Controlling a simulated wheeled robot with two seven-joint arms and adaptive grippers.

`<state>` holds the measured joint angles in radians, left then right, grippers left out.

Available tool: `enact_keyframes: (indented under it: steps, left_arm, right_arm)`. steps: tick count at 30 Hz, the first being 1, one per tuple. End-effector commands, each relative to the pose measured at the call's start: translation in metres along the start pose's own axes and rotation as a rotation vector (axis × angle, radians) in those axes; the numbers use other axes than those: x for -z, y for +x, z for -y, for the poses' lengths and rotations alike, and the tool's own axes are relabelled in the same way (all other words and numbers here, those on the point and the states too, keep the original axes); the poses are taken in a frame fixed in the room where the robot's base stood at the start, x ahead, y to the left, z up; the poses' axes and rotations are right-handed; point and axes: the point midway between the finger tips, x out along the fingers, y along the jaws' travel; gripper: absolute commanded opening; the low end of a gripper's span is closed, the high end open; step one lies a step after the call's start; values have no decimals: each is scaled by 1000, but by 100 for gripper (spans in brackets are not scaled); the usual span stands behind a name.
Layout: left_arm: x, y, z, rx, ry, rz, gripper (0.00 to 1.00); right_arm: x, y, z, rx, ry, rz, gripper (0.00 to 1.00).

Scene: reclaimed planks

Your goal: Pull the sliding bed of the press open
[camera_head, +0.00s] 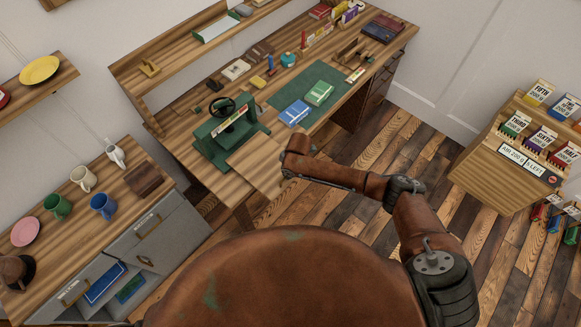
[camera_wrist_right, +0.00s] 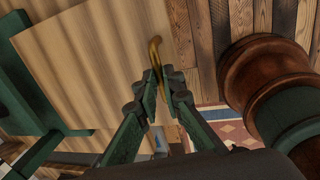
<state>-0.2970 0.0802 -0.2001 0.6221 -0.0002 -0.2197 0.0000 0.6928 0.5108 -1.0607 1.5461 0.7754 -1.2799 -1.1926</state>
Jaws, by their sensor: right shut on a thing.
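The green press (camera_head: 222,132) with its dark handwheel stands on the wooden desk; part of its green frame (camera_wrist_right: 25,85) shows at the left of the right wrist view. Its sliding bed, a pale wooden board (camera_head: 257,163), lies between the press and my right gripper; the board (camera_wrist_right: 95,55) fills much of the wrist view. A curved brass handle (camera_wrist_right: 155,48) is at the board's edge. My right gripper (camera_wrist_right: 162,85) is shut on this handle. In the head view the wrist hides the handle and fingertips. My left gripper is not in view.
A green mat (camera_head: 325,77) with a blue book (camera_head: 294,112) and a green book (camera_head: 319,93) lies right of the press. A mug cabinet (camera_head: 165,235) stands at left, a calendar stand (camera_head: 505,165) at right. Open plank floor (camera_head: 385,150) lies right of the desk.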

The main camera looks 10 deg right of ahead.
Motion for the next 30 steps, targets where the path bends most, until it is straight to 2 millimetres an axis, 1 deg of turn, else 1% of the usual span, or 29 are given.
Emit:
enact_keyframes:
  steps: [10,11,18,26,30]
  left_arm:
    - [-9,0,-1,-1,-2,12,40]
    - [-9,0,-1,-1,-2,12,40]
    - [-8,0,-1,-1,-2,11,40]
    - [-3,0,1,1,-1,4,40]
    - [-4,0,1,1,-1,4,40]
  right_arm:
    - [-1,-1,0,-2,-1,3,0]
    - [-1,-1,0,-2,-1,3,10]
    - [-1,-1,0,-1,0,2,26]
    - [0,-1,0,-1,0,1,26]
    - [-1,-12,0,-2,-1,2,26]
